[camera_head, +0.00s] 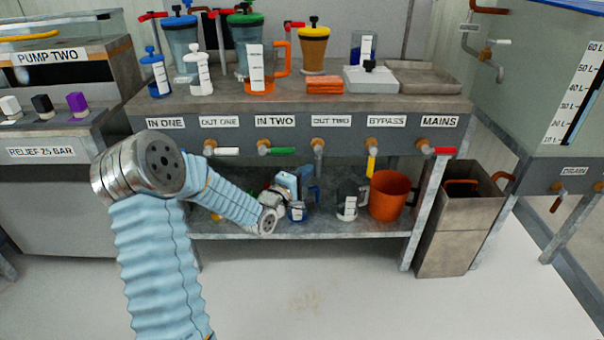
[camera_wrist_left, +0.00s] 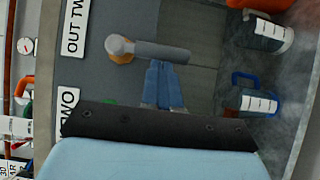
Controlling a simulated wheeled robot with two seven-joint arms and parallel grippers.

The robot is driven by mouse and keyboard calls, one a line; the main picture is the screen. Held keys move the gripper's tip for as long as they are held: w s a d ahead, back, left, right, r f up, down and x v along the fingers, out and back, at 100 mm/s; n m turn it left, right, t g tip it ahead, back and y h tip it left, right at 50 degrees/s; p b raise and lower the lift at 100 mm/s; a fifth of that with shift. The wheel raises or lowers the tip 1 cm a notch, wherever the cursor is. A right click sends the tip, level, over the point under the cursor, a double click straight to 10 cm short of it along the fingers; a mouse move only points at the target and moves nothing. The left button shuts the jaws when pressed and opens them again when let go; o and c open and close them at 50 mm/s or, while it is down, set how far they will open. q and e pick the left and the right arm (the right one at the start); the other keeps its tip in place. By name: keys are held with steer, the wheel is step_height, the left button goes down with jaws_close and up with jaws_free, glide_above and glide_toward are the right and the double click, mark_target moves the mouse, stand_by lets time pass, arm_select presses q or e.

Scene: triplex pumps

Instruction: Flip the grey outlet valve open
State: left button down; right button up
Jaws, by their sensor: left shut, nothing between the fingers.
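The grey outlet valve (camera_head: 318,160) sits under the OUT TWO label on the bench's front panel, its grey handle hanging down. In the left wrist view the handle (camera_wrist_left: 160,52) lies sideways from its round grey hub and brass fitting. My left gripper (camera_head: 304,174) is below and left of the handle in the head view. In the wrist view its blue fingers (camera_wrist_left: 165,72) are shut together with nothing between them, tips right beside the handle. I cannot tell whether they touch it. My right gripper is not in view.
Neighbouring valves have a green handle (camera_head: 280,152), a yellow handle (camera_head: 371,167) and a red handle (camera_head: 438,151). An orange bucket (camera_head: 389,195) and a dark jug (camera_head: 347,202) stand on the lower shelf. A metal bin (camera_head: 455,220) stands at the right.

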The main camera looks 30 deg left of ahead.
arm_select(q)
steer(key=shift+d+f+n+b, duration=0.15)
steer(key=shift+n+b, duration=0.15)
steer(key=shift+b, duration=0.4)
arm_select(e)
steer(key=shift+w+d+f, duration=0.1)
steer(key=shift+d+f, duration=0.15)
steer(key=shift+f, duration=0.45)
arm_select(q)
steer(key=shift+w+t, duration=0.1)
steer(key=shift+t, duration=0.2)
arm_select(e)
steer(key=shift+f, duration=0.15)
